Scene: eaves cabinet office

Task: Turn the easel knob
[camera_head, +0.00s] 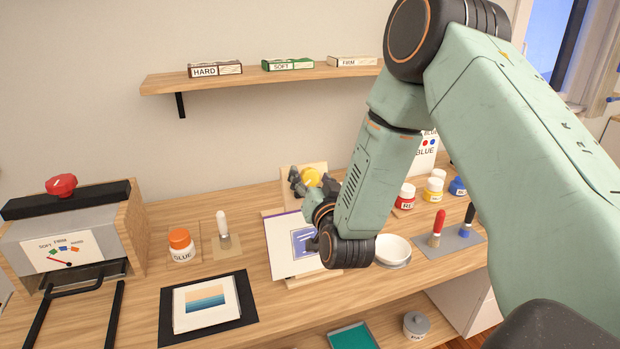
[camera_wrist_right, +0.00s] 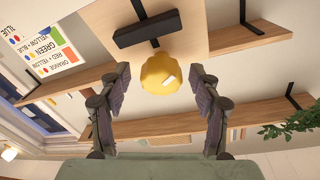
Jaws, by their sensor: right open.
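The yellow easel knob (camera_head: 310,176) sits at the upper part of the wooden easel (camera_head: 319,167), which holds a white sheet with a purple print (camera_head: 285,246). My right gripper (camera_head: 313,184) is at the knob, partly hidden behind my own forearm. In the right wrist view the knob (camera_wrist_right: 160,76) shows round and yellow, centred between the two spread fingers of my right gripper (camera_wrist_right: 160,88). A clear gap shows on each side of the knob. I cannot tell how deep it sits between the fingertips. My left gripper is not in view.
A white bowl (camera_head: 393,249), paint jars (camera_head: 433,190) and brushes (camera_head: 437,229) are to the right. A shelf (camera_head: 255,79) hangs above.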

